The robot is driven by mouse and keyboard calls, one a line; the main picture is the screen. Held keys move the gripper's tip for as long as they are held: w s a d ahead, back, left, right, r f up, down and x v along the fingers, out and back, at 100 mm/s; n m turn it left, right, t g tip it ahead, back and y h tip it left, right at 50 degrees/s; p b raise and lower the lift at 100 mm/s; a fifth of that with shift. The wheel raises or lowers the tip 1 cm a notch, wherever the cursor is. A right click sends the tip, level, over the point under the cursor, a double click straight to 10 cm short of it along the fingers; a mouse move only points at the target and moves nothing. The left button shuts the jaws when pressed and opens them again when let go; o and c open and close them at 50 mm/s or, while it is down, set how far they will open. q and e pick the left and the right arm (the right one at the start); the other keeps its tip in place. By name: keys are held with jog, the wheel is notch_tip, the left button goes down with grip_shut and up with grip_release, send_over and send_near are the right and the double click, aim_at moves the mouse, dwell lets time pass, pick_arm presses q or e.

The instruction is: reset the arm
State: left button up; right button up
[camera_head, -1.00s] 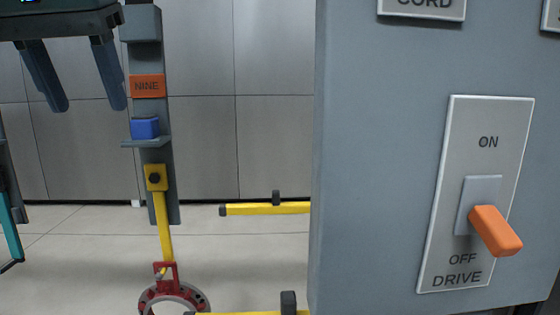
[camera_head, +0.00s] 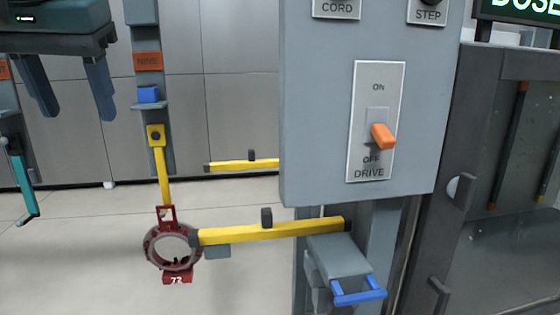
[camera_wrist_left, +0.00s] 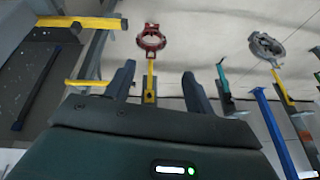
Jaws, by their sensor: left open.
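My left gripper (camera_head: 72,98) is at the upper left of the head view, with its two dark blue fingers spread apart and pointing down. Nothing is between the fingers. It also shows in the left wrist view (camera_wrist_left: 158,82), open and empty. My right gripper is in neither view. To the right of my left gripper hangs a grey post with an orange NINE tag (camera_head: 147,62), a blue block (camera_head: 148,94) and a yellow hook arm (camera_head: 162,172). A dark red ring (camera_head: 150,246) with a small red tag hangs at the arm's lower end.
A grey control box (camera_head: 310,110) carries a DRIVE switch (camera_head: 382,136) with an orange lever. A yellow bar (camera_head: 270,231) runs from below the box toward the ring. A dark cabinet (camera_head: 490,130) stands at the right. A teal hook (camera_head: 20,180) hangs at the far left.

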pick_arm(q)
jog(key=w+d+f+m, duration=0.3)
jog(key=w+d+f, duration=0.15)
jog(key=f, duration=0.55)
jog(key=w+d+f+m, duration=0.3)
jog(key=d+f, duration=0.3)
jog(key=f, duration=0.3)
jog(key=s+d+f+m+h, duration=0.25)
jog(key=d+f, duration=0.25)
jog(key=f, duration=0.3)
jog(key=s+d+f+m+h, duration=0.1)
jog(key=s+d+f+h, duration=0.2)
jog(key=f, duration=0.5)
jog(key=s+a+f+n, duration=0.1)
jog(key=s+f+n, duration=0.25)
jog(key=f, duration=0.65)
jog(key=s+a+f+n+y, duration=0.35)
jog(key=s+a+f, duration=0.55)
jog(key=s+a, duration=0.5)
jog(key=w+d+f+m+t+h, duration=0.1)
jog(key=w+d+f+t+h, duration=0.1)
jog(key=w+d+f+t, duration=0.3)
notch_tip(320, 180, down, 4)
jog(key=shift+w+d+f+t, duration=0.2)
jog(key=shift+w+d+t, duration=0.25)
jog(key=shift+d, duration=0.1)
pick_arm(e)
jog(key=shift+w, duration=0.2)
